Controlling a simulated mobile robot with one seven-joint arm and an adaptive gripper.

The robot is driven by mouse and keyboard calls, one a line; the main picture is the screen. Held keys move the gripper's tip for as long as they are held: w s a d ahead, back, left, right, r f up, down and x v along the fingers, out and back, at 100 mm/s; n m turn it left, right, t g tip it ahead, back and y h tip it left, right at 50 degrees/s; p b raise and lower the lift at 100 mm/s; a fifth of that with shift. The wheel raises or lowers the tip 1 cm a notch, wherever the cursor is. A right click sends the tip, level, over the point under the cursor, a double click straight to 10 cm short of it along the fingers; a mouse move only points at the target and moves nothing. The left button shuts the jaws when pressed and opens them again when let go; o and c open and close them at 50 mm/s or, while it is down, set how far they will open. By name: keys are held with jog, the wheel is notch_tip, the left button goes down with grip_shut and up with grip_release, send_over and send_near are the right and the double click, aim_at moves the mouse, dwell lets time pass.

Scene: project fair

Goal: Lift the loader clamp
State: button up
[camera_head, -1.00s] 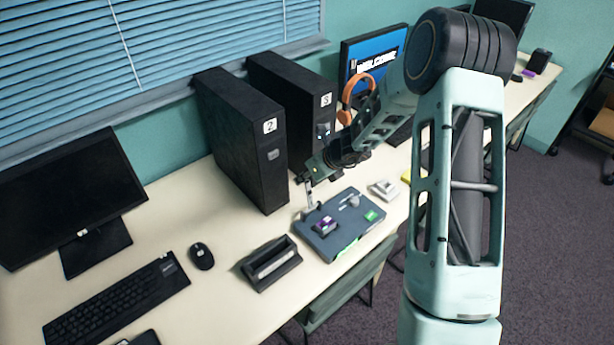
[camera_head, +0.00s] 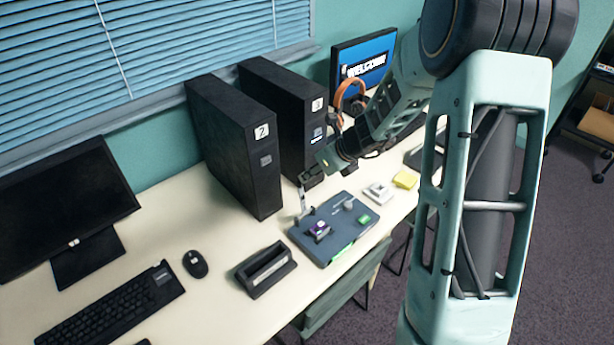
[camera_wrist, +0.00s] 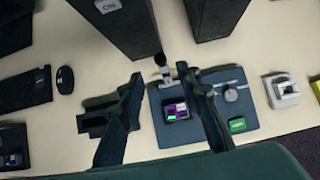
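The loader is a flat dark blue-grey box (camera_head: 340,242) on the table; it also shows in the wrist view (camera_wrist: 205,128). A small pale upright piece, apparently the loader clamp (camera_head: 302,200), stands at its far left corner. In the wrist view the clamp (camera_wrist: 166,73) shows a dark knob on top and lies between the fingertips, apart from them as far as I can tell. A purple chip (camera_head: 319,230) sits on the box near the clamp. My gripper (camera_wrist: 163,80) is open and empty; in the head view it (camera_head: 310,182) is close above the clamp.
Two black towers marked 2 (camera_head: 235,150) and 3 (camera_head: 290,105) stand behind the loader. A black open holder (camera_head: 266,270) lies to its left. A grey-white block (camera_head: 378,192) and yellow notes (camera_head: 405,180) are to its right. A mouse (camera_head: 195,263) lies farther left.

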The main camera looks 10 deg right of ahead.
jog(key=shift+v, duration=1.1)
